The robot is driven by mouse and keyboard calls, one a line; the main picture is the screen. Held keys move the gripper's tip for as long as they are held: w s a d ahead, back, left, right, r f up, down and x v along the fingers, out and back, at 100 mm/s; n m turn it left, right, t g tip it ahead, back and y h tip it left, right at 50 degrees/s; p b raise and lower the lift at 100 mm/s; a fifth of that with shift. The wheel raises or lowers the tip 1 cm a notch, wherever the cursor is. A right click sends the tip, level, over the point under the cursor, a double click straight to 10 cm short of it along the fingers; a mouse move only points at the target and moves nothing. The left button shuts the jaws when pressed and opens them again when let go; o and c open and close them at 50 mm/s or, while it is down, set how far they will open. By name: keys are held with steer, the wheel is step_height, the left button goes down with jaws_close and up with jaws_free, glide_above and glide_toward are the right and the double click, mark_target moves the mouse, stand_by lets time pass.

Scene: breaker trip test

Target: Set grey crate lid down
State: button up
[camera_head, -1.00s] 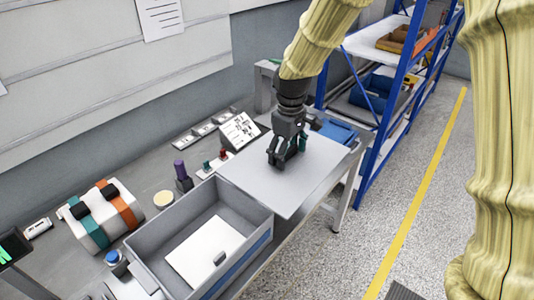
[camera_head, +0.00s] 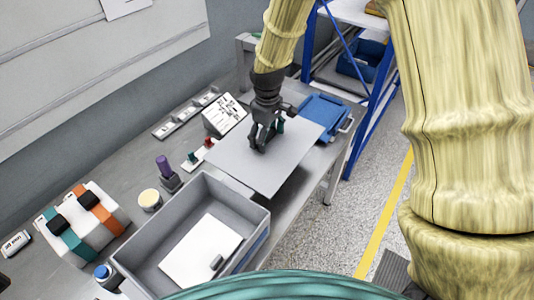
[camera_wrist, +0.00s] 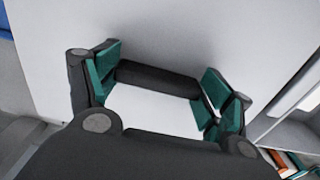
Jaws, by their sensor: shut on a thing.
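The grey crate lid (camera_head: 277,172) is a flat, light grey panel beside the grey crate (camera_head: 136,258), on its far right side. My gripper (camera_head: 264,142) is above the middle of the lid, shut on it, apparently at a dark bar (camera_wrist: 155,82) between the teal finger pads. In the wrist view the lid's pale surface (camera_wrist: 190,30) fills most of the picture. The crate is open on top and holds a white flat piece (camera_head: 200,252) with a small dark block. I cannot tell whether the lid touches the bench or hangs just above it.
A blue tray (camera_head: 325,112) lies behind the lid, near the bench's right end. A blue-framed shelf (camera_head: 372,105) stands at the right.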

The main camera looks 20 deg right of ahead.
mark_target(267, 147)
steer(key=f, duration=0.1)
steer(key=w+f, duration=0.1)
steer(key=f, duration=0.1)
steer(key=w+f, duration=0.1)
steer(key=f, duration=0.1)
steer(key=shift+f+p, duration=0.1)
steer(key=shift+p, duration=0.3)
steer(key=shift+s+f, duration=0.2)
steer(key=shift+s, duration=0.55)
steer(key=f, duration=0.1)
steer(key=w+f, duration=0.1)
steer(key=shift+f+p, duration=0.3)
steer(key=shift+p, duration=0.1)
steer(key=shift+s+f, duration=0.15)
steer(key=shift+f, duration=0.9)
steer(key=shift+s+f, duration=0.1)
steer(key=shift+f, duration=0.05)
steer(key=o, duration=1.1)
